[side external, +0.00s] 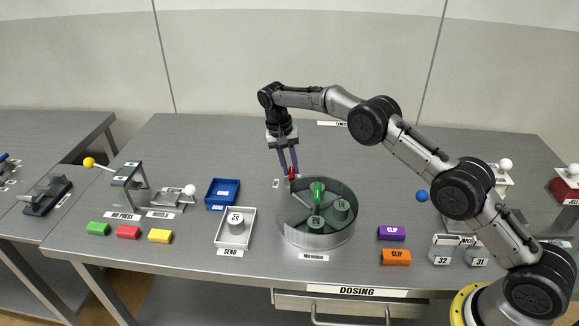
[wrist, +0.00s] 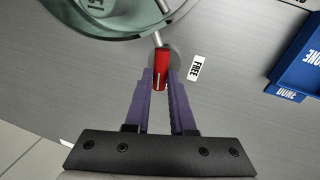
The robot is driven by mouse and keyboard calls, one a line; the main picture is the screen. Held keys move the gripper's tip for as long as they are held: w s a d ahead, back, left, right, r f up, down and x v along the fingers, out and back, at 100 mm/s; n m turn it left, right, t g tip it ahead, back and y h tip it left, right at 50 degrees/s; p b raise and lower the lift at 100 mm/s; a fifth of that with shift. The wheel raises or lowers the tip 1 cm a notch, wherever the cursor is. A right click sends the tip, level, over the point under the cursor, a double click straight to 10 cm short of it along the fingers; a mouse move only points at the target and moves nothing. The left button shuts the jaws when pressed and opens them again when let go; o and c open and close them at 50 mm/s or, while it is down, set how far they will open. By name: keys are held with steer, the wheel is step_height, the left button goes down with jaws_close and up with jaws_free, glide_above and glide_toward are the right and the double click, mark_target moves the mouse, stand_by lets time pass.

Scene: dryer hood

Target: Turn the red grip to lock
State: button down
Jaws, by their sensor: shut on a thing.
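The small red grip (side external: 291,174) stands at the back left rim of the round metal drum (side external: 317,240). In the wrist view the red grip (wrist: 161,66) sits on a metal rod that runs up toward the drum's edge. My gripper (side external: 289,168) reaches down from above, and its two purple fingers are shut on the red grip. The fingers also show in the wrist view (wrist: 161,78), one on each side of it. A white label reading FREE (wrist: 196,68) lies just right of the grip. No lock label is readable.
The drum holds a green handle (side external: 317,192) and grey-green weights. A blue tray (side external: 223,193) and a white tray (side external: 248,229) stand to its left. Purple (side external: 391,233) and orange (side external: 396,257) blocks lie to its right. My arm arches over the table's right side.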

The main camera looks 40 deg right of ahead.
mark_target(290, 170)
steer(key=shift+d+r+m, duration=0.1)
steer(key=shift+m, duration=0.5)
steer(key=c, duration=0.8)
jaws_free()
steer(key=shift+o, duration=0.2)
step_height(290, 170, up, 3)
steer(key=shift+r, duration=0.1)
steer(key=s+r, duration=0.9)
steer(key=s, duration=0.5)
steer(key=shift+r, duration=0.35)
